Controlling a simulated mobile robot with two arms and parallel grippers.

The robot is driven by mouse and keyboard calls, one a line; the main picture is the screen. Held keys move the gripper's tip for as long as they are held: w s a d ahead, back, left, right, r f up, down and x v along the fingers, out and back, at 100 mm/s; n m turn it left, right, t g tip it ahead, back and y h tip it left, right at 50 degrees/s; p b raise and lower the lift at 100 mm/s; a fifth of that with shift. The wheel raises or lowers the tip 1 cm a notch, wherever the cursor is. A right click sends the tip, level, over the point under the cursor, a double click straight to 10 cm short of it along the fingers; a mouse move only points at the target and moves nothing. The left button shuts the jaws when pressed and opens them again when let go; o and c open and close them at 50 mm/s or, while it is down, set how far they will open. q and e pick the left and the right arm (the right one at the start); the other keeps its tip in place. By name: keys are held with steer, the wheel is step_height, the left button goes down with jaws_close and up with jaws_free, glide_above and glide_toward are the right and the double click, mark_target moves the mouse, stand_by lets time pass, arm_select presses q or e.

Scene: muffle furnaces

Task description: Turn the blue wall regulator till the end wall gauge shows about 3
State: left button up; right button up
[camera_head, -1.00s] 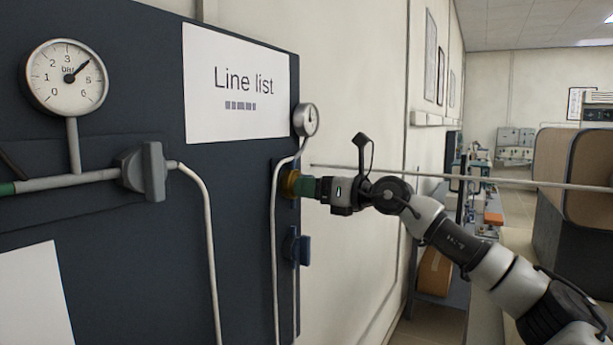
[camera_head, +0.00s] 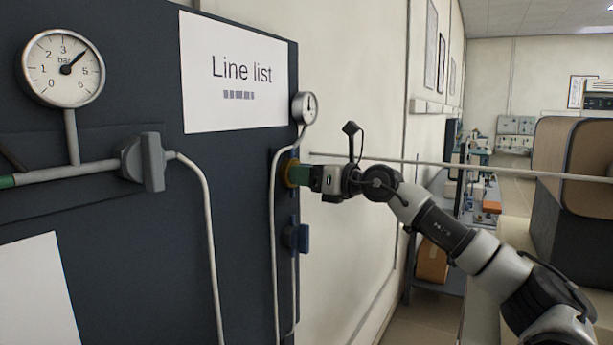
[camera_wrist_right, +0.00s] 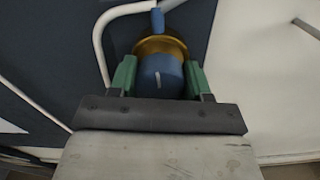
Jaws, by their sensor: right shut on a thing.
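In the head view my right gripper (camera_head: 299,175) covers the knob; the brass collar (camera_head: 288,173) shows at the panel edge. A small round gauge (camera_head: 305,108) stands above it, seen at a steep angle; its needle points roughly upward and its numbers are unreadable. My left gripper is not in view.
A blue valve handle (camera_head: 298,238) is on the panel edge below my right gripper. A grey valve handle (camera_head: 146,162) and white pipes are on the dark panel (camera_head: 150,270). A thin rail (camera_head: 430,163) runs along the wall behind my right arm.

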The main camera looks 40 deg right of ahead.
stand_by(0.3)
steer(key=o, duration=0.9)
steer(key=shift+o, duration=0.2)
steer(key=b+v, duration=0.5)
steer(key=v, duration=0.6)
steer(key=shift+b, duration=0.35)
steer(key=shift+w, duration=0.15)
